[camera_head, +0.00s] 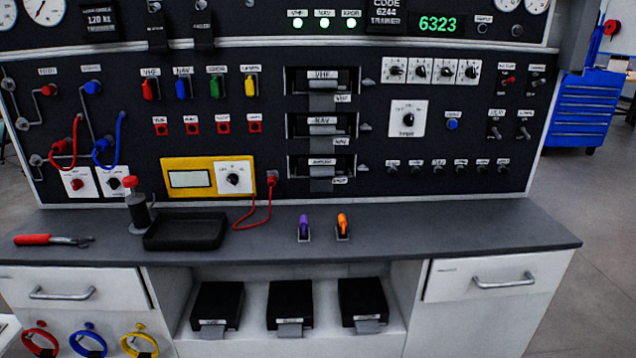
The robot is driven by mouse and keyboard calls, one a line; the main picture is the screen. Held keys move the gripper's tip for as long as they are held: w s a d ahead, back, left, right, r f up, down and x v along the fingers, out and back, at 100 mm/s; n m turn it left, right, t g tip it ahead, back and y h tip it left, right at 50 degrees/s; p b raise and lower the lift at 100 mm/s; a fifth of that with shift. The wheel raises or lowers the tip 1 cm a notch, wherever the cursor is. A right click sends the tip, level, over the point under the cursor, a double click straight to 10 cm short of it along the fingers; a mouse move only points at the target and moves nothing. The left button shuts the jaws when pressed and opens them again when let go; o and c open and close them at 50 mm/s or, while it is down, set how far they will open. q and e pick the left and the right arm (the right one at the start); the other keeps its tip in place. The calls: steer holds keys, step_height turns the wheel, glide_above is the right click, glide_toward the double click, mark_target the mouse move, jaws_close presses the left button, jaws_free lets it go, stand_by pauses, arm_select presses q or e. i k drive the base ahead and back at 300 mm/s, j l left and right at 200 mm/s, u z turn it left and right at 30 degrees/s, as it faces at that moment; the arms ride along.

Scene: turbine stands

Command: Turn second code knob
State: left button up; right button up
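A row of several white square code knobs with black dials sits at the upper right of the dark panel. The second code knob (420,70) from the left is between the first knob (395,70) and the third knob (445,71). Its exact pointer angle is too small to tell. A green display (438,24) above the row reads 6323. A placard (387,14) left of the display appears to read "CODE 6244 TRAINER". Neither of my grippers is in view, and nothing touches the knobs.
A larger white knob (408,118) is below the row, with toggle switches (508,80) to the right. Labelled slots (322,125) lie to the left. The desk (470,232) is clear at right; a black tray (185,231) and red-handled tool (35,240) lie at left.

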mark_target(420, 72)
steer(key=i+j, duration=0.2)
steer(key=i, duration=0.2)
steer(key=i+j+z, duration=0.1)
steer(key=i+j, duration=0.15)
steer(key=i, duration=0.2)
